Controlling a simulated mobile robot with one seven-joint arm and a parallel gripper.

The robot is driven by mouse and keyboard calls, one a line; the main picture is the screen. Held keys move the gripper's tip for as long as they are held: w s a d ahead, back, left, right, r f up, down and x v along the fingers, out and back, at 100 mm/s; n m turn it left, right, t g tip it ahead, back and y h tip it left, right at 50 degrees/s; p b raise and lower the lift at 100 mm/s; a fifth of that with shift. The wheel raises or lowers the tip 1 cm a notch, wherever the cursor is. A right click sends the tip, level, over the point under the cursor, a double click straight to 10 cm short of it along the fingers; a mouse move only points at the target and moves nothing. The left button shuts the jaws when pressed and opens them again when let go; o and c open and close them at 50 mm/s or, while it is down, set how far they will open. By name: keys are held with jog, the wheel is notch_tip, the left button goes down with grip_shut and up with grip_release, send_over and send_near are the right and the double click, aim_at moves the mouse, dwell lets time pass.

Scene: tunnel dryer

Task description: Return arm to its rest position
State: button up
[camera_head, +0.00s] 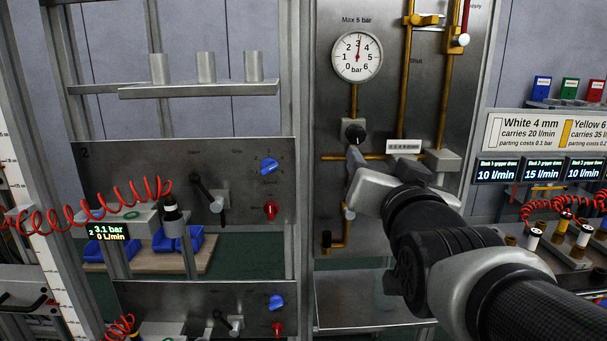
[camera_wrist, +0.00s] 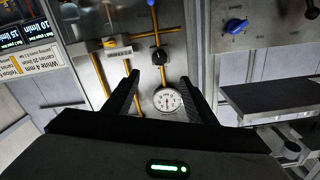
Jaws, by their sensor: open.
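My arm reaches in from the lower right of the head view, with my gripper (camera_head: 366,172) in front of the steel gauge panel (camera_head: 338,110). In the wrist view my gripper (camera_wrist: 163,88) shows two dark fingers spread apart with nothing held between them. The round pressure gauge (camera_wrist: 168,100) and the black knob (camera_wrist: 160,55) appear behind the gap, upside down. In the head view the gauge (camera_head: 357,57) points near 3 bar, and the knob (camera_head: 354,133) is just above my gripper. I cannot tell the exact distance from fingers to panel.
Left of the panel stands a rack with a blue knob (camera_head: 269,166), a red knob (camera_head: 270,210), a black lever (camera_head: 209,194) and blue bins (camera_head: 178,240). A red coiled hose (camera_head: 95,205) hangs there. Copper pipes (camera_head: 405,75) run up the panel. Flow displays (camera_head: 541,170) stand at right.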

jog(key=shift+s, duration=0.25)
jog(key=s+f+n+g, duration=0.4)
jog(key=s+f+g, duration=0.8)
jog(key=s+f, duration=0.55)
notch_tip(320, 180, up, 13)
jog(key=w+p, duration=0.1)
jog(key=p, duration=1.3)
jog(key=shift+w+d, duration=0.25)
jog(key=shift+w, duration=0.05)
dwell(2.9)
